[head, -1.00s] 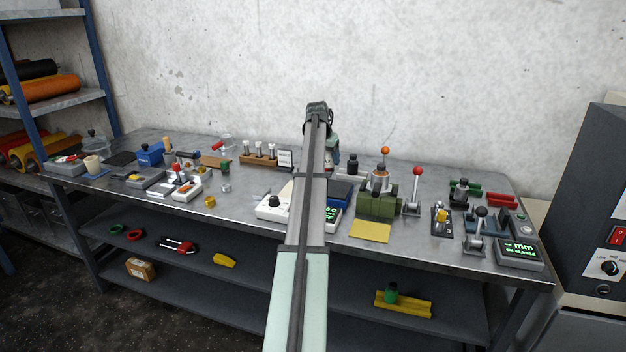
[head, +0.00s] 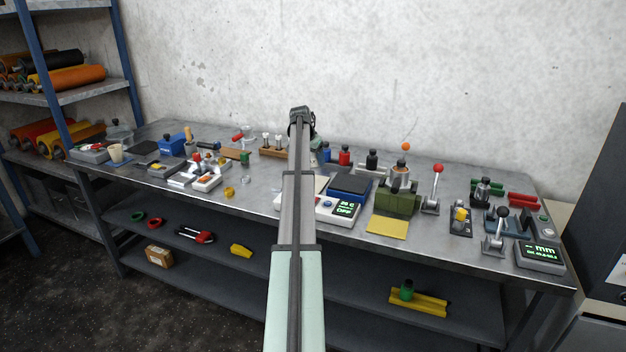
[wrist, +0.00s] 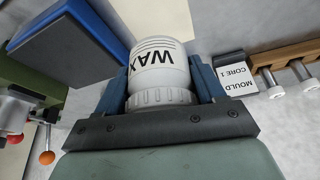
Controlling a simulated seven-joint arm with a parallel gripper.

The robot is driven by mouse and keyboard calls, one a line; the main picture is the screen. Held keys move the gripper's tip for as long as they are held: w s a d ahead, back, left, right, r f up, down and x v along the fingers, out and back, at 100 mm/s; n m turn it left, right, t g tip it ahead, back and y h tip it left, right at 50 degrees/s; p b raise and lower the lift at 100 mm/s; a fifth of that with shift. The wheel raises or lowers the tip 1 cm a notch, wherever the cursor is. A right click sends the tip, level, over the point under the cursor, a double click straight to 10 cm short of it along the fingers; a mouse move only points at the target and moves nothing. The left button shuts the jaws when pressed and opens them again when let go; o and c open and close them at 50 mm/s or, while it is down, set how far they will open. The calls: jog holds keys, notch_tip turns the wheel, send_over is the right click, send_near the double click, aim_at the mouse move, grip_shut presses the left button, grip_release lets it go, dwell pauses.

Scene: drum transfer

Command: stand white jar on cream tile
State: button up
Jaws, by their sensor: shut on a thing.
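My gripper (wrist: 162,88) is shut on the white jar (wrist: 158,68), with one blue finger on each side of it. The jar carries black WAX lettering, and its ribbed lid is nearest the palm. In the head view my arm hides the jar and the fingers. The cream tile (wrist: 152,14) lies beyond the jar in the wrist view, partly covered by it. In the head view the tile (head: 321,184) shows in part just right of my arm. The jar looks apart from the tile, but its height above the bench is unclear.
A dark blue block (wrist: 70,50) is close beside the tile. A white scale (head: 335,209) with a green display stands in front. A wooden rack (wrist: 290,62) and a MOULD CORE 1 card (wrist: 236,87) are on the other side. Bottles (head: 345,156) stand behind.

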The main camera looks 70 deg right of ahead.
jog(key=shift+f, duration=4.1)
jog(key=shift+f, duration=0.1)
jog(key=o, duration=1.4)
jog(key=s+v, duration=0.1)
jog(key=v, duration=1.1)
jog(key=shift+w, duration=0.45)
